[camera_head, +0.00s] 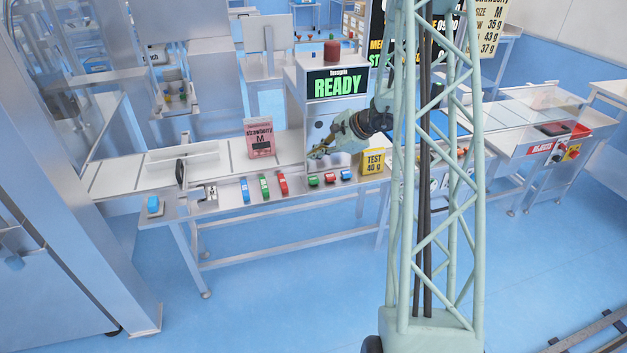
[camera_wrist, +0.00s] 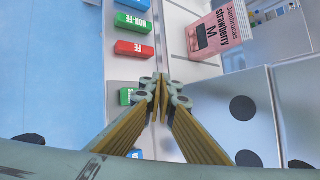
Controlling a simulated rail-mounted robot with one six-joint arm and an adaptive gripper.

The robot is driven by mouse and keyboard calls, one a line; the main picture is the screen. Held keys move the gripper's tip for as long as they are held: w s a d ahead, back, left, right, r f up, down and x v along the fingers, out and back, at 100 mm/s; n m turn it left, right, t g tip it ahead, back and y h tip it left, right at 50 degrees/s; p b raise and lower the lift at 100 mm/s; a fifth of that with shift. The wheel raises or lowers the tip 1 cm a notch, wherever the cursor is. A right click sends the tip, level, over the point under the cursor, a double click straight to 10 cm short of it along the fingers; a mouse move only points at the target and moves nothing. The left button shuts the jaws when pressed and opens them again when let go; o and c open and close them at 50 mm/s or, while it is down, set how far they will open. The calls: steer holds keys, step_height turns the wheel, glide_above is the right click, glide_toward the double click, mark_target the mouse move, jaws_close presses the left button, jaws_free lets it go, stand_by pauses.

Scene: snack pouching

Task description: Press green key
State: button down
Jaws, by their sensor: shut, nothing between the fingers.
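The green key (camera_head: 313,180) is on the front edge of the bench, left of a red key (camera_head: 329,178) and a blue key (camera_head: 346,174). In the wrist view the green key (camera_wrist: 126,96) shows beside my left finger, its label partly covered. My gripper (camera_head: 319,153) is above and behind the keys, in front of the grey cabinet, apart from the green key. In the wrist view my gripper (camera_wrist: 160,88) has its fingertips together with nothing between them. The red key is hidden behind my fingers there, and part of the blue key (camera_wrist: 135,154) shows.
A screen (camera_head: 337,84) above reads READY. A pink strawberry pouch (camera_head: 259,138) stands on the conveyor. Blue (camera_head: 245,190), green (camera_head: 264,187) and red (camera_head: 282,184) labelled sticks lie left of the keys. A yellow TEST 40 g block (camera_head: 373,162) is to the right.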

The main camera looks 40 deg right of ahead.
steer(key=b, duration=0.1)
glide_above(314, 179)
steer(key=shift+s+f, duration=0.1)
steer(key=shift+f, duration=2.55)
steer(key=shift+f+b, duration=1.2)
steer(key=shift+b, duration=0.2)
